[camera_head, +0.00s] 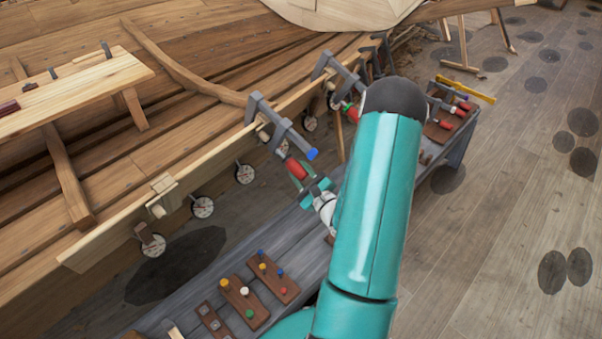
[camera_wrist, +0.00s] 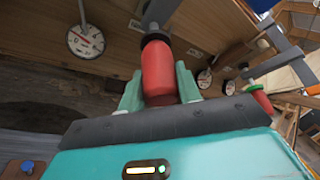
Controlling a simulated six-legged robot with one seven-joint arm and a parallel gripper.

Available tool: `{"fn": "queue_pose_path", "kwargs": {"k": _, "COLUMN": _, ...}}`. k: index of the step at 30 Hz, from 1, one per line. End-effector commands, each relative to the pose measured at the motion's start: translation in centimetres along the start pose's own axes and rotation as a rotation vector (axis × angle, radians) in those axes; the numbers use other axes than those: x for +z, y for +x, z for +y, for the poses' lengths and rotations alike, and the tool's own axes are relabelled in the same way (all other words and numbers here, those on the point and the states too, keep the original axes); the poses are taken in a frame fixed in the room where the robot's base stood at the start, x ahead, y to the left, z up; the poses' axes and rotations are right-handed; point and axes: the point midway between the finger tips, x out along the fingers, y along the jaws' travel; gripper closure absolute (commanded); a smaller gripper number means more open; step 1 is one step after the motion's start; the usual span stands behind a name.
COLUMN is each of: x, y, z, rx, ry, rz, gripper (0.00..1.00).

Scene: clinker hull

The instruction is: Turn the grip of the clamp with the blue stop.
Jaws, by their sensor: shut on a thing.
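The clamp with the blue stop (camera_head: 311,153) is a grey bar clamp (camera_head: 268,118) on the edge of the hull plank. Its red grip (camera_head: 298,168) hangs below it, angled down. In the wrist view the red grip (camera_wrist: 158,68) fills the middle, under a dark collar and grey screw. My gripper (camera_head: 304,182) is shut on this grip. In the wrist view one pale green finger of my gripper (camera_wrist: 159,88) lies on each side of it. The blue stop is not visible in the wrist view.
Another clamp (camera_head: 338,72) with a red grip (camera_wrist: 262,100) stands further along the plank. Round dial gauges (camera_head: 203,207) hang beneath the plank. A grey bench (camera_head: 330,225) bears wooden boards with coloured pegs (camera_head: 273,275). The plank floor (camera_head: 500,190) at right is mostly open.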

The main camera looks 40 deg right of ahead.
Motion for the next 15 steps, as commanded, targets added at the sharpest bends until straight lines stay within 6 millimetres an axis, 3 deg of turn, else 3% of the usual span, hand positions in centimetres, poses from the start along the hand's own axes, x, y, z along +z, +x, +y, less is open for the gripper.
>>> {"fn": "queue_pose_path", "kwargs": {"k": 15, "x": 0.09, "y": 0.1, "z": -0.03, "rx": -0.031, "ry": -0.07, "rz": -0.003, "gripper": 0.89}}
